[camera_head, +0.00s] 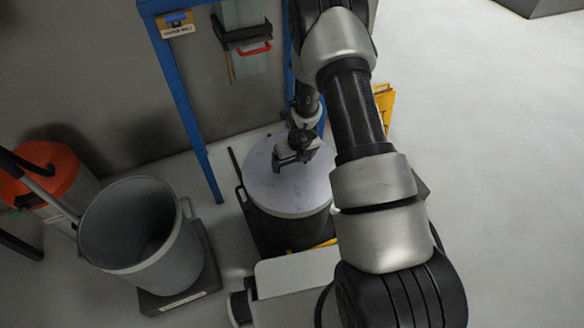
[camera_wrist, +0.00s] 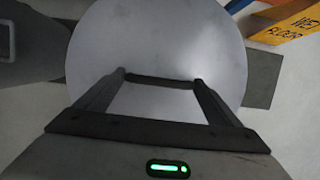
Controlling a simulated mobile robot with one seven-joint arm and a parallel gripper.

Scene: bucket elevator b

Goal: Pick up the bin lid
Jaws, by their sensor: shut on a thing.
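The bin lid (camera_head: 302,193) is a round grey disc on top of a dark round bin (camera_head: 285,232), below the middle of the head view. It also fills the upper middle of the wrist view (camera_wrist: 165,35). My gripper (camera_head: 282,166) is over the lid, pointing down. In the wrist view, its two fingers (camera_wrist: 161,84) stand either side of a dark bar-like handle at the lid's middle and are shut on it. I cannot tell whether the lid is apart from the rim. My arm hides part of the right side.
An open grey bin (camera_head: 140,222) stands on a dark base to the left, with an orange-topped container (camera_head: 45,172) beyond it. A blue frame (camera_head: 182,100) rises behind. A yellow wet floor sign (camera_wrist: 290,22) stands close to the lid.

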